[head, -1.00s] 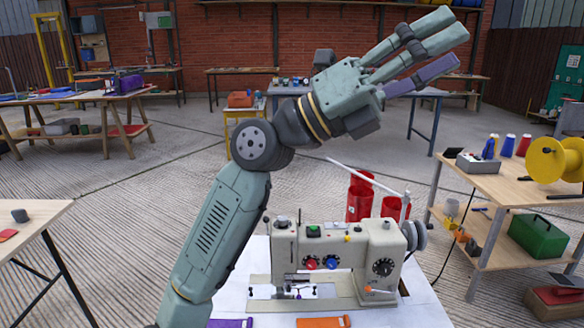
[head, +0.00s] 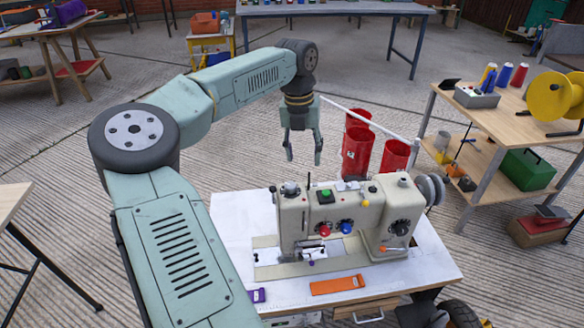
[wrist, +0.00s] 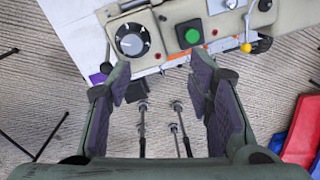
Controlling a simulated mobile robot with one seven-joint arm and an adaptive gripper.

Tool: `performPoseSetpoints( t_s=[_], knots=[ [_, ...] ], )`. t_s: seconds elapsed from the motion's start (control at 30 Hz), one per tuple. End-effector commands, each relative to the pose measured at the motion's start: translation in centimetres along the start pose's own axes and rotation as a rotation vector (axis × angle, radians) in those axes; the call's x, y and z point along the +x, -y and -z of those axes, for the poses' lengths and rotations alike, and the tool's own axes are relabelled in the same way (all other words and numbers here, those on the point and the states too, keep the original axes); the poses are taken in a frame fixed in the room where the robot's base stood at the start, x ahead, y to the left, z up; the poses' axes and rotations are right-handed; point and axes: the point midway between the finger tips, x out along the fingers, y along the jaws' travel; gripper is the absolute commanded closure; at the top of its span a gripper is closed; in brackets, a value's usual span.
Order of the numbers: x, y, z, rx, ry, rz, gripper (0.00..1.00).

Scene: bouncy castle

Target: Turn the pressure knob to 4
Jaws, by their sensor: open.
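The sewing machine (head: 350,212) stands on a white table. A dark knob (head: 290,188) sits on top of its left end, beside a green button (head: 326,195). In the wrist view this knob (wrist: 131,40) is a dark round dial with a pale centre and a marked rim, left of the green button (wrist: 191,35); its numbers are too small to read. Another black dial (head: 400,228) is on the machine's right front. I cannot confirm which one is the pressure knob. My gripper (head: 304,158) is open and empty, pointing down above and behind the machine. Its fingers (wrist: 160,78) are apart from the dial.
Red bins (head: 357,150) stand behind the machine, with a pale rod above them. A red knob (head: 325,231) and a blue knob (head: 346,227) are on its front. An orange strip (head: 338,285) lies on the table (head: 235,225). A wooden cart (head: 508,108) is at the right.

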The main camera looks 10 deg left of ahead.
Motion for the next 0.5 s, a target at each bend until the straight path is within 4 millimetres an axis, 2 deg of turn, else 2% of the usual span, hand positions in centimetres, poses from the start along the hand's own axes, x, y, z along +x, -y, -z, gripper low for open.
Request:
performPoseSetpoints(
  t_s=[0.03,0.13,0.27,0.5],
  knots=[
    [-0.4,-1.5,0.1,-0.025,-0.009,-0.038,0.53],
    [-0.5,-3.1,0.3,-0.052,-0.022,-0.079,0.53],
    [0.5,-3.6,0.5,-0.058,-0.029,-0.088,0.53],
    [4.6,-3.8,0.6,-0.055,-0.029,-0.084,0.53]
  ],
)
